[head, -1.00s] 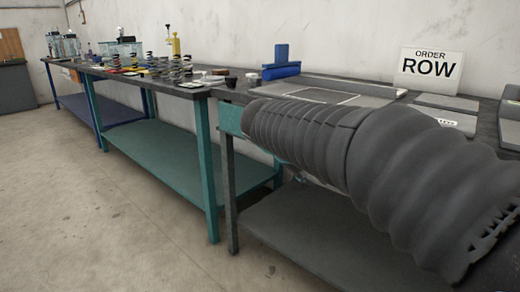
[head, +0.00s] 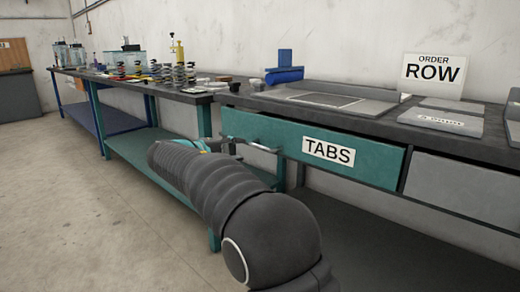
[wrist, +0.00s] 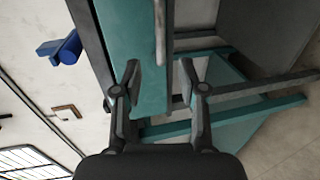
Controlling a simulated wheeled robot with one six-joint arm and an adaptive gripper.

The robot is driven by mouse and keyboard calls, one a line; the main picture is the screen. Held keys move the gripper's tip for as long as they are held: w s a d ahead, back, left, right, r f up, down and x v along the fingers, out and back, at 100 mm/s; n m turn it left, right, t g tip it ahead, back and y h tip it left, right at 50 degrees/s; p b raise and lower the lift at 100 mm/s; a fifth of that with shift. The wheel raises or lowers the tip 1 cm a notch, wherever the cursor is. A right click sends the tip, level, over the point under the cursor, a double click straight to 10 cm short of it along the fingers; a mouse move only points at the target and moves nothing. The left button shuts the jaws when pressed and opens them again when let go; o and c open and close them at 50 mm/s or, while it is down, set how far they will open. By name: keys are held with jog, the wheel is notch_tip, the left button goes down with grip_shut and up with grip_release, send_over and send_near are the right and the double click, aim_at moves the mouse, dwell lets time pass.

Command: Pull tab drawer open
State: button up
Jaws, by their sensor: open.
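The teal tab drawer (head: 375,158), with a white TABS label (head: 328,150), sits under the dark bench top and looks shut in the head view. Its metal bar handle (head: 258,146) is at the left part of its front. In the wrist view the teal front (wrist: 147,92) and the handle (wrist: 160,35) appear turned on end. My gripper (wrist: 161,72) is open and empty, its two fingers on either side of the handle's line. The handle shows beyond the fingertips; I cannot tell whether they touch it. In the head view my arm partly hides the gripper.
A grey drawer front (head: 468,188) is to the right of the teal one. The bench top holds a grey tray (head: 330,100), a blue block (head: 284,75) and the ORDER ROW sign (head: 432,70). A teal bench (head: 150,90) stands to the left. The floor in front is clear.

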aim_at(259, 148)
jog(key=x, duration=1)
jog(key=shift+w+d, duration=0.2)
jog(key=shift+w, duration=0.05)
grip_shut()
